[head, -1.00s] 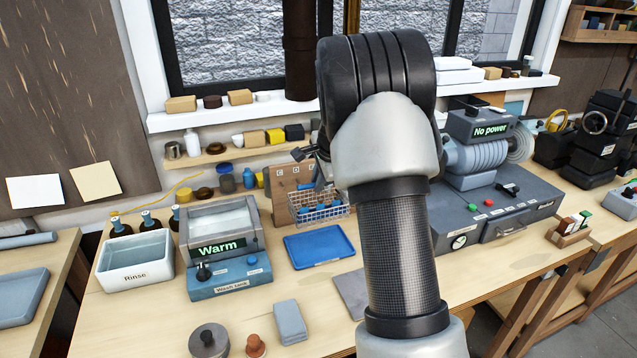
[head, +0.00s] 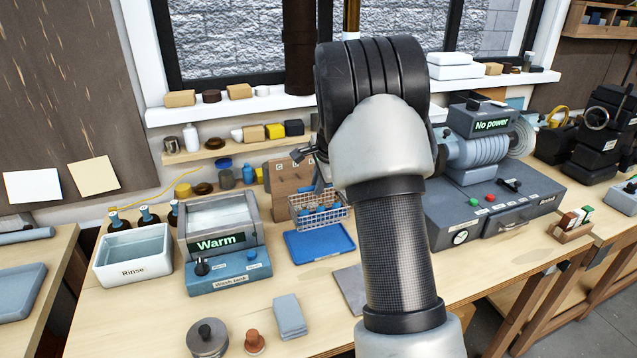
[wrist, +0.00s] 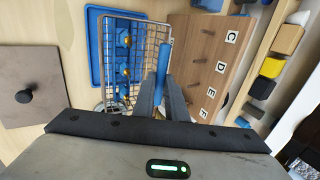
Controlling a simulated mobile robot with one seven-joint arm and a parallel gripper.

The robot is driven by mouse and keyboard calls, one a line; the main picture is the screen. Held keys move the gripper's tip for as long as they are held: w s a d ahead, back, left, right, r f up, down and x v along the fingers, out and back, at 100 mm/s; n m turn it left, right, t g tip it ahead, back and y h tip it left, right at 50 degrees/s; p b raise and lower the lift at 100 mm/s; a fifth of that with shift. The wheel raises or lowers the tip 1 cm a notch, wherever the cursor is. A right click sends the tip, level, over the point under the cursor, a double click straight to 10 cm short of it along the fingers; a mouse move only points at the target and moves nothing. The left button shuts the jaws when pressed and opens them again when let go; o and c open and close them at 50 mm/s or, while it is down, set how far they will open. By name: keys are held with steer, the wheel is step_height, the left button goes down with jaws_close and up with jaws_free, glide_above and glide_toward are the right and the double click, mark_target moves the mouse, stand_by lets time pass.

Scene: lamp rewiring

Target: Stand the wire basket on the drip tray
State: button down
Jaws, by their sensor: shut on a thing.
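The wire basket (head: 320,217) is a silver mesh box with blue pieces inside. It also shows in the wrist view (wrist: 150,48), where brass-coloured bits are visible among the blue pieces. My gripper (wrist: 164,88) is shut on the basket's blue handle (wrist: 165,58). The blue drip tray (head: 322,250) lies flat on the bench. In the head view, the basket overlaps the tray's back edge; I cannot tell whether they touch. In the wrist view, the tray (wrist: 95,45) shows behind and left of the basket. My arm hides part of the gripper in the head view.
A wooden lettered board (head: 280,183) stands close behind the basket. The wash tank (head: 228,275) is left of the tray, with the Rinse tub (head: 132,260) beyond it. A grey plate (head: 350,287) lies in front right. A grey machine (head: 485,215) stands at right.

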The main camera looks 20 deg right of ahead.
steer(key=shift+f+b, duration=3.6)
steer(key=shift+f, duration=1.1)
steer(key=shift+f, duration=0.2)
steer(key=c, duration=1.7)
jaws_free()
steer(key=s+a+r+n+p, duration=0.2)
steer(key=s+r, duration=0.5)
steer(key=r, duration=0.4)
steer(key=s+a+r+n+p, duration=0.1)
steer(key=s+a+r, duration=0.1)
steer(key=s+r, duration=0.65)
steer(key=s+a+r+n+p, duration=0.2)
steer(key=s+n, duration=0.3)
steer(key=s, duration=0.3)
steer(key=s+a+r+n+p, duration=0.2)
steer(key=s+a+n, duration=0.2)
steer(key=s, duration=0.4)
steer(key=s+a+r+n+p, duration=0.2)
steer(key=s+a+n, duration=0.1)
steer(key=s+n, duration=0.3)
steer(key=shift+s+a+r, duration=0.2)
steer(key=shift+s, duration=0.35)
steer(key=shift+s+a+r, duration=0.15)
steer(key=shift+s+r, duration=0.05)
steer(key=shift+s, duration=0.3)
